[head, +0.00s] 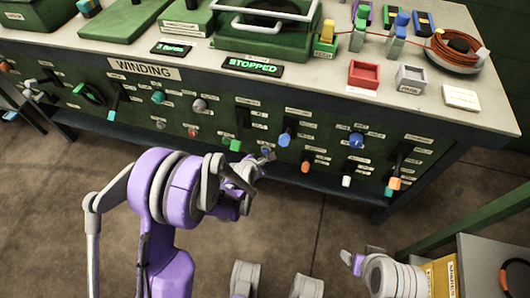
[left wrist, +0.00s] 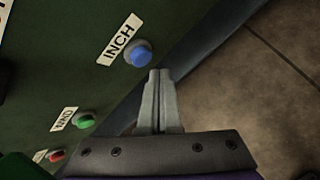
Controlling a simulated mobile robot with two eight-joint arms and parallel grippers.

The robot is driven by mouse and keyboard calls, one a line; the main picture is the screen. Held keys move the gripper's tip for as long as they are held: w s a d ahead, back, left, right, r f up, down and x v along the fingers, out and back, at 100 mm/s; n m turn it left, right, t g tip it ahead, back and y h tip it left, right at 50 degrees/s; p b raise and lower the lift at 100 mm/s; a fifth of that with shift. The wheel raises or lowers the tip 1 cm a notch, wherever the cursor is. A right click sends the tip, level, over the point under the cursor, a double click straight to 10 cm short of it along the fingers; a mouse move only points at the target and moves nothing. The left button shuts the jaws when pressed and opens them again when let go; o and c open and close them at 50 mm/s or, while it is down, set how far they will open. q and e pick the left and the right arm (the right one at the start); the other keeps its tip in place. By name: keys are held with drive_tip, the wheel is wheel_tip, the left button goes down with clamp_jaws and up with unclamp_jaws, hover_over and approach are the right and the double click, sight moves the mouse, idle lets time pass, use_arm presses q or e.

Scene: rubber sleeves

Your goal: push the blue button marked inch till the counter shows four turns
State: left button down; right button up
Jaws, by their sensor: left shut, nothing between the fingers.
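The blue button (left wrist: 139,53) marked INCH (left wrist: 119,40) stands on the dark green panel in the left wrist view. My left gripper (left wrist: 159,74) is shut and empty. Its tips appear just beside and below the button in that view; I cannot tell whether they touch it. In the head view my left gripper (head: 267,155) is at the lower edge of the panel and largely covers that spot. A small green display (head: 172,48) on the bench is lit and seems to begin with a 3. My right gripper (head: 352,260) is low at the right, away from the panel.
A green button (left wrist: 84,121) and a red button (left wrist: 57,156) sit beside the blue one. A larger display (head: 252,66) reads STOPPED. Several knobs and levers stick out of the panel. A red tray (head: 364,75) and a cable coil (head: 456,48) are on the bench.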

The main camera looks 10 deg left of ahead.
use_arm(q)
drive_tip(key=s, duration=0.4)
drive_tip(key=shift+s+a+b, duration=0.1)
drive_tip(key=shift+s+b, duration=0.1)
drive_tip(key=shift+b, duration=0.2)
use_arm(e)
drive_tip(key=shift+w+f, duration=0.1)
drive_tip(key=shift+f, duration=0.35)
use_arm(q)
drive_tip(key=s+a+r+m+g, duration=0.1)
drive_tip(key=s+r+m, duration=0.4)
drive_tip(key=s+m, duration=0.35)
drive_tip(key=s+a+r+m+g+y, duration=0.1)
drive_tip(key=s+r+m+g, duration=0.1)
drive_tip(key=s+r+m, duration=0.5)
drive_tip(key=s+a+r+m+g, duration=0.1)
drive_tip(key=s+r+m, duration=0.2)
drive_tip(key=s+m, duration=0.75)
wheel_tip(320, 180, up, 28)
drive_tip(key=w+m+p, duration=0.1)
drive_tip(key=p, duration=2.3)
drive_tip(key=shift+w+f+t, duration=0.15)
drive_tip(key=shift+f+t, duration=0.05)
drive_tip(key=shift+t, duration=0.1)
use_arm(e)
wheel_tip(320, 180, up, 27)
drive_tip(key=w+t, duration=0.1)
drive_tip(key=shift+r, duration=0.2)
